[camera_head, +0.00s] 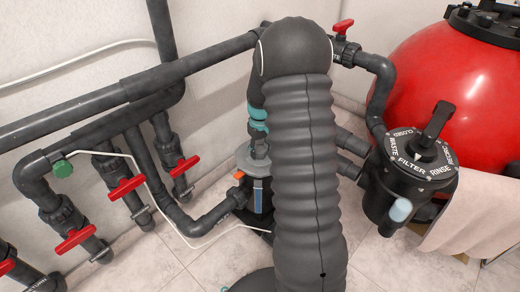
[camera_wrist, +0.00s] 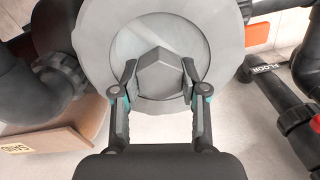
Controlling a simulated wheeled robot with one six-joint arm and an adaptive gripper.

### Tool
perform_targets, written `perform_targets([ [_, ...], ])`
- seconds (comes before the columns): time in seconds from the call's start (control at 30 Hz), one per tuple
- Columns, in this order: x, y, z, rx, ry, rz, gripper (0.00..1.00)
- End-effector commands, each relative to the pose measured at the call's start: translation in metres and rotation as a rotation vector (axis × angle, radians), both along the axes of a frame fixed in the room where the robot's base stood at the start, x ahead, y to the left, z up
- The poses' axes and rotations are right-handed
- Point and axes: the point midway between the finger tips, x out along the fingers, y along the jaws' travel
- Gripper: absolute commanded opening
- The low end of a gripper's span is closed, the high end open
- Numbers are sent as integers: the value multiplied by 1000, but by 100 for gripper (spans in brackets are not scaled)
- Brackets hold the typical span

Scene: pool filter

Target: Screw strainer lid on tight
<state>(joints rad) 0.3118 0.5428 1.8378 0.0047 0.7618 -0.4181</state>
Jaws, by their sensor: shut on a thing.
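The strainer lid (camera_wrist: 205,22) is a round grey disc with a paler round centre and a raised dark grey grip in its middle. In the wrist view it fills the top centre. My gripper (camera_wrist: 160,78) has one finger on each side of the raised grip and is shut on it. In the head view the lid (camera_head: 243,160) shows only partly on top of the dark strainer housing (camera_head: 258,200). My arm hides its right side, and my fingertips cannot be made out there. How tightly the lid sits cannot be told.
Dark pipes with red-handled valves (camera_head: 126,187) run along the wall at left. A black multiport valve (camera_head: 413,150) and a red filter tank (camera_head: 450,75) stand at right, with a towel (camera_head: 470,215) hanging below. Light floor tiles (camera_head: 150,255) are partly free in front.

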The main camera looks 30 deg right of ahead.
Motion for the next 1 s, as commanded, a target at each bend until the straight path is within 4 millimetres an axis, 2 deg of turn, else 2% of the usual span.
perform_targets([
  [0.2, 1, 0, 2, -1, -4, -153, 0],
  [0.4, 1, -1, 2, -2, -4, -186, 0],
  [0.43, 1, -1, 2, -2, -4, -185, 48],
  [0.53, 1, 0, 2, -1, -3, -185, 72],
  [0.77, 0, 0, 1, -1, -1, -184, 72],
  [1.0, 0, 0, 0, 0, 0, -183, 12],
])
